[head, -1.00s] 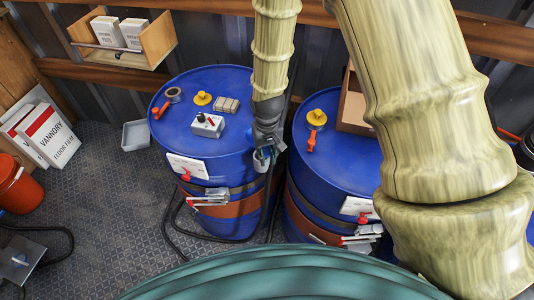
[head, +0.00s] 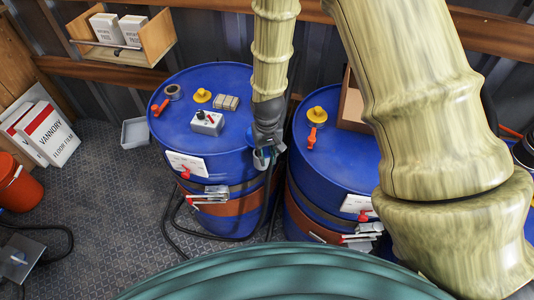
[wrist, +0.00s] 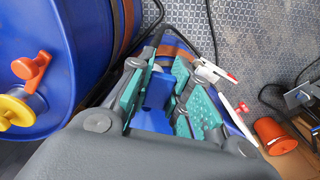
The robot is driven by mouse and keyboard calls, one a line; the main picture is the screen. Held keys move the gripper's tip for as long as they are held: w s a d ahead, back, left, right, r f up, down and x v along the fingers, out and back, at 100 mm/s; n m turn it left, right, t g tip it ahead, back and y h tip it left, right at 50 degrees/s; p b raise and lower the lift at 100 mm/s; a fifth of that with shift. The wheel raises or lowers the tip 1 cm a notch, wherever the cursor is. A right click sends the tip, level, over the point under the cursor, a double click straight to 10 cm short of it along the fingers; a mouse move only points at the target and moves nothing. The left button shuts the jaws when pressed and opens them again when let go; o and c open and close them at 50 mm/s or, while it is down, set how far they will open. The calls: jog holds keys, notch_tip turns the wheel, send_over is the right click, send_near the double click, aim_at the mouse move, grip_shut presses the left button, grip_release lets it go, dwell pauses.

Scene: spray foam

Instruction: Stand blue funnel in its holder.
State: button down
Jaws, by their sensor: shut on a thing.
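My gripper (head: 265,154) points down in the gap between the two blue drums in the head view. In the wrist view my gripper (wrist: 163,80) has its green-padded fingers closed on the blue funnel (wrist: 157,98). Only part of the funnel shows between the pads; its tilt is hard to tell. In the head view it is mostly hidden by the gripper. A small pale cup-like piece (head: 261,163) shows right by the fingertips at the left drum's side; I cannot tell whether it is the holder or whether the funnel touches it.
The left drum (head: 180,130) carries a grey control box (head: 207,122), a yellow cap (head: 202,96) and a tape roll (head: 172,91). The right drum (head: 345,165) has an orange-handled tap (head: 312,138). Black hoses run by the drums. An orange bucket (head: 18,188) stands at left.

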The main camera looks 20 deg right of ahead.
jog(key=shift+f+b, duration=1.45)
jog(key=shift+f, duration=1.4)
jog(key=c, duration=1.2)
grip_release()
jog(key=shift+c, duration=0.2)
jog(key=shift+r, duration=0.15)
notch_tip(320, 180, up, 12)
jog(key=shift+s+f, duration=0.1)
jog(key=shift+f, duration=0.05)
jog(key=shift+f, duration=0.1)
